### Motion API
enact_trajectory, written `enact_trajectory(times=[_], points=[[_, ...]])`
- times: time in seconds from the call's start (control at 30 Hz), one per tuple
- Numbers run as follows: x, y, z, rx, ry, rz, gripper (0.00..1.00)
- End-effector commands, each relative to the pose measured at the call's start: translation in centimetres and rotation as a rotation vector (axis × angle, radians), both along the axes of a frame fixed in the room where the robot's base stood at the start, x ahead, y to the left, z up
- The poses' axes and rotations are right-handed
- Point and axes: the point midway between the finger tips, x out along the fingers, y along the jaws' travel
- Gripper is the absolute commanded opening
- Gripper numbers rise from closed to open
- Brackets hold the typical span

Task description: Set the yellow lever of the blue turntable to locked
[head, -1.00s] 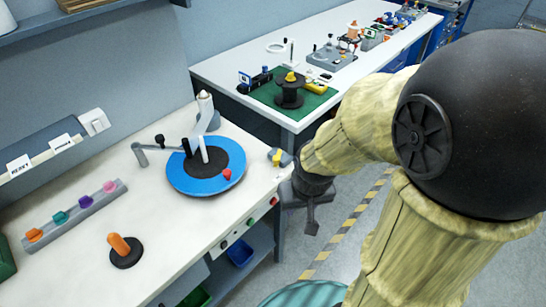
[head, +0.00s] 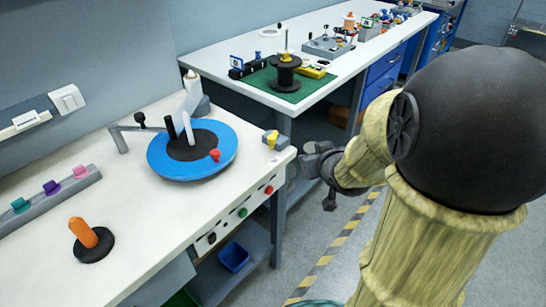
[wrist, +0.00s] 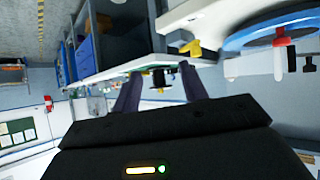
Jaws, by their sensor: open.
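The blue turntable (head: 222,157) lies on the near white bench, with a black hub, black and white posts and a red knob (head: 214,155) on its rim. The yellow lever (head: 271,139) sits on a small grey block at the bench's right edge, right of the disc. It also shows in the wrist view (wrist: 190,47), near the blue turntable (wrist: 250,37). My gripper (head: 312,163) is off the bench edge, to the right of the lever and apart from it. In the wrist view my gripper (wrist: 158,88) has its fingers spread with nothing between them.
An orange peg on a black base (head: 86,238) and a grey rail (head: 45,209) with coloured knobs stand at left. A grey crank arm (head: 120,139) is beside the disc. A second bench (head: 215,68) with a green mat (head: 262,89) is behind. The floor to the right is open.

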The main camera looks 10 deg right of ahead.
Motion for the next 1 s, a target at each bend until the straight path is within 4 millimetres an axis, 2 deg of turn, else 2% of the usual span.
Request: enact_trajectory(times=[0.03,0.27,0.5,0.7,1.0], points=[[0.5,-0.3,-2.0,0.003,-0.051,0.016,0.43],[1.8,-0.6,-3.9,0.043,-0.279,0.124,0.43],[1.3,0.0,-5.9,0.120,-0.477,0.269,0.43],[0.3,0.6,-6.2,0.173,-0.559,0.353,0.43],[0.2,0.8,-5.8,0.181,-0.568,0.365,0.43]])
